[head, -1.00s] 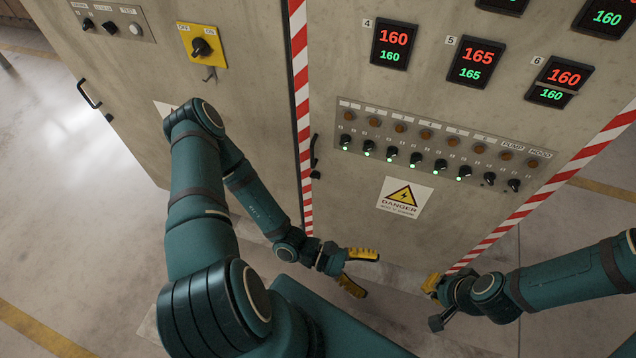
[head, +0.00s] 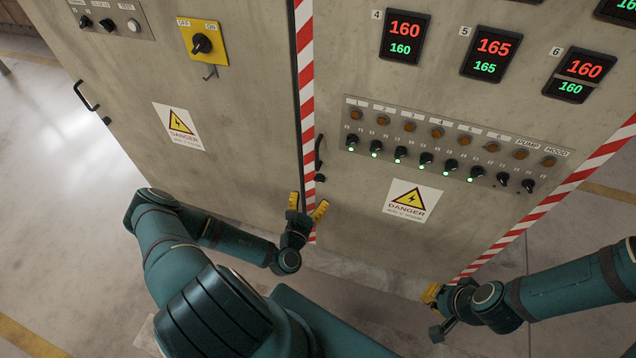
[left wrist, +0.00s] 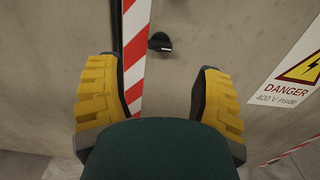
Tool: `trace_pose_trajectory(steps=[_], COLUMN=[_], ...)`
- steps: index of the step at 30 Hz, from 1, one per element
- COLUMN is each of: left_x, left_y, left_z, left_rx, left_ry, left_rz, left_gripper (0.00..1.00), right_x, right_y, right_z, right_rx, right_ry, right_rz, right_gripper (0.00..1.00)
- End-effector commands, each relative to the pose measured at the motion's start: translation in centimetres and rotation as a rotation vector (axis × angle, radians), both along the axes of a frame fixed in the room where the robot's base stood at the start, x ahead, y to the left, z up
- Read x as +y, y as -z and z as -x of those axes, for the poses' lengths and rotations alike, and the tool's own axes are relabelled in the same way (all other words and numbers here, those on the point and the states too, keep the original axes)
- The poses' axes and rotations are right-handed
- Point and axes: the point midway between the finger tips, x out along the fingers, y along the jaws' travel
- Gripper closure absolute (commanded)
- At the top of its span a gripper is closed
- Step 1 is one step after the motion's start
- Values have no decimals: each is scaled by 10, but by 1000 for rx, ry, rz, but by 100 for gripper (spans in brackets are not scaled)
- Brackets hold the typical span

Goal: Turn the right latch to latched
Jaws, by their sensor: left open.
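A small black latch (head: 320,178) sits on the grey cabinet's right panel, just right of the red-and-white striped edge and below a black handle (head: 318,152). In the left wrist view the latch (left wrist: 159,42) lies ahead between the fingers, its knob pointing roughly sideways. My left gripper (head: 307,206) is open and empty, its yellow fingers pointing up at the cabinet just below the latch, apart from it. The left wrist view shows both fingers (left wrist: 158,72) spread wide. My right gripper (head: 431,293) is low near the cabinet's right corner; its finger opening is unclear.
A row of switches and lamps (head: 450,145) and a danger sign (head: 412,201) are on the right panel. Another danger sign (head: 178,126) and a yellow rotary switch (head: 202,43) are on the left panel. The floor in front is clear.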

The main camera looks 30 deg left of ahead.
Motion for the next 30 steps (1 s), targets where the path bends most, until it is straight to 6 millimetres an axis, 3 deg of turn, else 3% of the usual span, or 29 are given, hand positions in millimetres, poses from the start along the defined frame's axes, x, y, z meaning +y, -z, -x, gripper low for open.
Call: trace_pose_trajectory(steps=[6, 12, 25, 26, 30], left_x=[9, 15, 17, 17, 17], left_y=[2, 1, 0, 0, 0], left_z=[-41, -64, -72, -72, -72], left_rx=[-2, -1, 0, 0, 0], left_ry=[1, 2, 2, 2, 2], left_rz=[0, 1, 1, 1, 1], left_gripper=[34, 34, 34, 39, 88], right_x=[0, 0, 0, 0, 0], right_y=[11, 17, 18, 18, 18], right_z=[-2, -3, -4, -4, -4], right_rx=[-5, -8, -9, -9, -9], right_ry=[1, 2, 2, 2, 2], right_rz=[1, 1, 1, 1, 1], right_gripper=[100, 100, 100, 100, 100])
